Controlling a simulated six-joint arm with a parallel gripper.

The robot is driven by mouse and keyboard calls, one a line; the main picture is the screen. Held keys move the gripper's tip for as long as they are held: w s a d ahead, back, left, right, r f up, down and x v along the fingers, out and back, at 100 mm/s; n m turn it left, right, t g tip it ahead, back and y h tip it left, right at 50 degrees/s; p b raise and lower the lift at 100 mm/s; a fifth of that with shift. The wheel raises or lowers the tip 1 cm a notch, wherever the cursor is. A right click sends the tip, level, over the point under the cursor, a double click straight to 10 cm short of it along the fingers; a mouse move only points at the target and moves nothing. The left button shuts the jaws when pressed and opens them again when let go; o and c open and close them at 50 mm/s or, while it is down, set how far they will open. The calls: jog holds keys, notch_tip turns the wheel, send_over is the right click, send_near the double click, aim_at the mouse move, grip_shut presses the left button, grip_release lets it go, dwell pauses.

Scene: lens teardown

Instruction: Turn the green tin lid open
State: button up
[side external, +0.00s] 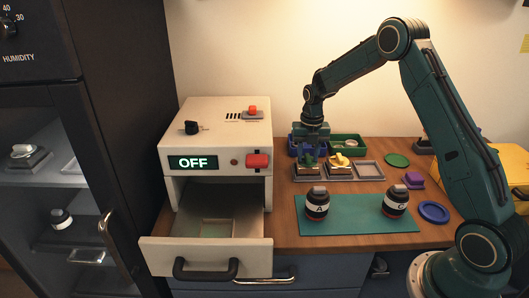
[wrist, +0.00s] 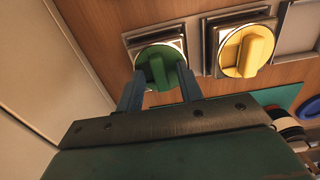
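The green tin lid (wrist: 158,58) is a round green disc with a raised grip bar, on a square tin in a grey holder. It also shows in the side view (side external: 308,161), partly hidden under my gripper (side external: 309,148). In the wrist view my gripper (wrist: 160,76) has its two blue-grey fingers spread, one at each side of the green lid. The grip bar lies between the fingers with visible gaps, and nothing is held. Whether the fingertips touch the lid's edge is hard to tell.
A yellow-lidded tin (side external: 340,160) stands close to the right, then an empty grey holder (side external: 369,171). Blue and green bins (side external: 347,141) stand behind. The white machine (side external: 215,130) with its open drawer (side external: 205,252) is at left. Jars A (side external: 317,205) and C (side external: 395,202) stand on a teal mat (side external: 356,215).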

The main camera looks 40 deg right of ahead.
aim_at(308, 156)
jog(key=shift+s+f, duration=0.2)
jog(key=shift+f, duration=0.55)
jog(key=shift+w+r, duration=0.15)
jog(key=shift+r, duration=3.95)
jog(key=shift+r, duration=0.1)
notch_tip(308, 156, up, 6)
jog(key=shift+f, duration=0.1)
